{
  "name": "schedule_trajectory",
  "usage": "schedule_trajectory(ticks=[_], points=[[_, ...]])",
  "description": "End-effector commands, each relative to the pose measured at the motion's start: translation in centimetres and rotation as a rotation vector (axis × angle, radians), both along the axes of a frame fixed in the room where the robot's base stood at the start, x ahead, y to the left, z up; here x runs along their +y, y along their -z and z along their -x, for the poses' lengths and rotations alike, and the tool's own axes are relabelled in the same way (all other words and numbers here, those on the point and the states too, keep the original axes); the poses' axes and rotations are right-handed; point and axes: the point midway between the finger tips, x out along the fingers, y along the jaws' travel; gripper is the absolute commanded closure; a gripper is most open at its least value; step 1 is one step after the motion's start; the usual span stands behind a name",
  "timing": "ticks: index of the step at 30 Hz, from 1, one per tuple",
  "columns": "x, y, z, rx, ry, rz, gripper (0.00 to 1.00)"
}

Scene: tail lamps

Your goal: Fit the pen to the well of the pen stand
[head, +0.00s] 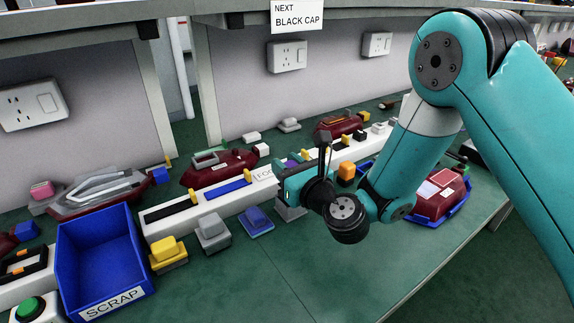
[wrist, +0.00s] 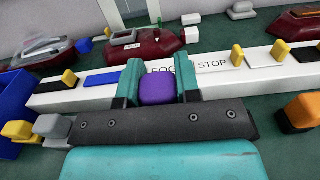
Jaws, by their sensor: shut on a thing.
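My gripper (wrist: 158,82) is shut on a purple block (wrist: 157,89), with one teal finger on each side of it. In the head view my gripper (head: 292,178) is over the white rail (head: 218,203), and a little of the purple block (head: 292,162) shows behind it. The rail also shows in the wrist view (wrist: 215,81), just beyond the fingers, with FOG and STOP lettering partly behind them. I cannot tell whether the block touches the rail. I see nothing clearly recognisable as a pen or a pen stand.
A blue SCRAP bin (head: 103,262) stands at left. A yellow block (head: 167,252), a grey block (head: 212,232) and a blue block (head: 256,221) sit before the rail. Dark red lamps (head: 219,169) lie behind it. The green bench front is clear.

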Motion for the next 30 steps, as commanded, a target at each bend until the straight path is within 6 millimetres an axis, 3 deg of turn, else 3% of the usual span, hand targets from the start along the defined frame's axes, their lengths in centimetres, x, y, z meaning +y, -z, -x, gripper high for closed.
schedule_trajectory(ticks=[14,30], points=[[0.0,0.2,0.0,-0.001,0.000,0.001,0.94],[0.0,2.1,0.0,-0.001,0.000,0.002,0.94]])
